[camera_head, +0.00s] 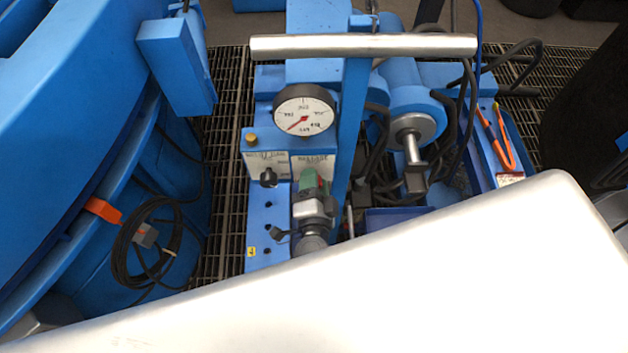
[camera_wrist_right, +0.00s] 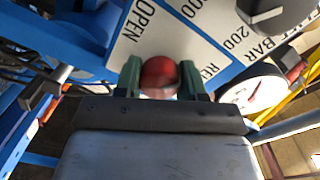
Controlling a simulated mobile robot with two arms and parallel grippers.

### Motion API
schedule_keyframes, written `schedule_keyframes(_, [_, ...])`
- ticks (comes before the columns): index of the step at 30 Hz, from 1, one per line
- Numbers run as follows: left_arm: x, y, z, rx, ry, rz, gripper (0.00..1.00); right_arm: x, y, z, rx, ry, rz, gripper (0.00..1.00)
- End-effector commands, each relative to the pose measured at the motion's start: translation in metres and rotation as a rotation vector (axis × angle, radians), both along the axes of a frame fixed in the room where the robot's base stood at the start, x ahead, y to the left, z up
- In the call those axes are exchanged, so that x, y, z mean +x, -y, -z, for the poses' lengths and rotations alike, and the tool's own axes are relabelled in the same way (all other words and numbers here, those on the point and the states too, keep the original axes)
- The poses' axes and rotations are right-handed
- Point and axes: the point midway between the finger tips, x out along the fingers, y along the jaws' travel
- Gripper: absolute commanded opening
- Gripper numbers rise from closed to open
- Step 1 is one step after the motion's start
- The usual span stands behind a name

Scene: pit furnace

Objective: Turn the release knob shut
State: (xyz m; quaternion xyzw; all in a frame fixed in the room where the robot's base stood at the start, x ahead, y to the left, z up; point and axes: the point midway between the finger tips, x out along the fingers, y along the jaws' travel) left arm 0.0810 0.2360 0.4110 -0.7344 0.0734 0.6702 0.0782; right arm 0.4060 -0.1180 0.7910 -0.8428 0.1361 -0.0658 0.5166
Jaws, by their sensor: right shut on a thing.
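The release knob (camera_wrist_right: 158,76) is a round red knob on the white-labelled panel, under lettering that reads OPEN in the right wrist view. My right gripper (camera_wrist_right: 160,78) has its two dark green fingers on either side of the knob, shut on it. In the head view my right gripper (camera_head: 313,182) reaches the panel just below the right-hand label (camera_head: 313,163), and it hides the knob there. How far the knob is turned cannot be told. My left gripper is in neither view.
A round white gauge (camera_head: 304,112) with a red needle stands above the panel. A black knob (camera_head: 268,177) is left of my right gripper. A blue post and silver handle bar (camera_head: 363,46) rise close by. Cables and a blue tray (camera_head: 488,150) with orange-handled pliers (camera_head: 495,138) lie right.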

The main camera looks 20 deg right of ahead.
Motion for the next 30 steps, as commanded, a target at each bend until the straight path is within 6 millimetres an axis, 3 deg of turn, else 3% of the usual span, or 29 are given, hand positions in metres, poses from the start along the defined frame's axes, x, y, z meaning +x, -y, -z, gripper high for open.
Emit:
schedule_keyframes(18, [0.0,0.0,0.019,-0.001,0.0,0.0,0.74,-0.001,0.001,0.004,0.561,0.161,0.002,0.16])
schedule_keyframes(30, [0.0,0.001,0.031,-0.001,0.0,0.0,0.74,-0.001,0.001,0.004,0.829,0.235,0.002,0.16])
